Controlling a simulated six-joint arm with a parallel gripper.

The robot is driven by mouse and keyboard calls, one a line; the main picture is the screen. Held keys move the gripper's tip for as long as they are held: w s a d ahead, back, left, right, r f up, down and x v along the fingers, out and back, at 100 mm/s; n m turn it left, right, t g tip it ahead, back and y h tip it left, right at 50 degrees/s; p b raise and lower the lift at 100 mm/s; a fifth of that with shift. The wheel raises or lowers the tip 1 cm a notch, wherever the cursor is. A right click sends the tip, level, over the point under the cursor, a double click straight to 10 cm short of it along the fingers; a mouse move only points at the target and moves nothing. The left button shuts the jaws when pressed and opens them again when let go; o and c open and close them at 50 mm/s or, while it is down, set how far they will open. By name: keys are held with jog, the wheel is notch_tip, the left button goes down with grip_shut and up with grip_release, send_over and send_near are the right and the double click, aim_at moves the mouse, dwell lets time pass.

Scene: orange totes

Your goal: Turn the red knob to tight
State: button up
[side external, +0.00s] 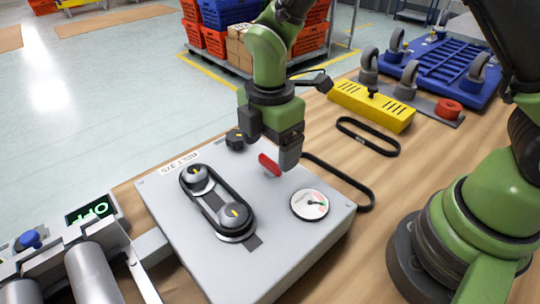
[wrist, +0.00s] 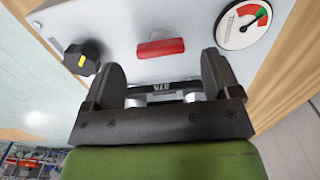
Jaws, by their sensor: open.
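The red knob (side external: 269,164) is a bar-shaped handle on top of the grey box (side external: 165,205). In the wrist view the red knob (wrist: 161,48) lies crosswise just beyond my fingertips, in line with the gap between them. My gripper (side external: 272,155) is above and close beside the knob; in the wrist view its two fingers (wrist: 162,72) are apart with nothing between them. The round tension gauge (side external: 310,204) is on the box top to the right of the knob. In the wrist view the gauge (wrist: 243,22) has red and green zones, with its needle near their border.
A black knob (side external: 235,139) with a yellow mark sits behind the red knob. Two pulleys with a black belt (side external: 216,202) are on the box.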

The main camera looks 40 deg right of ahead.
aim_at(270, 161)
jog(key=shift+f, duration=1.55)
jog(key=c, duration=0.9)
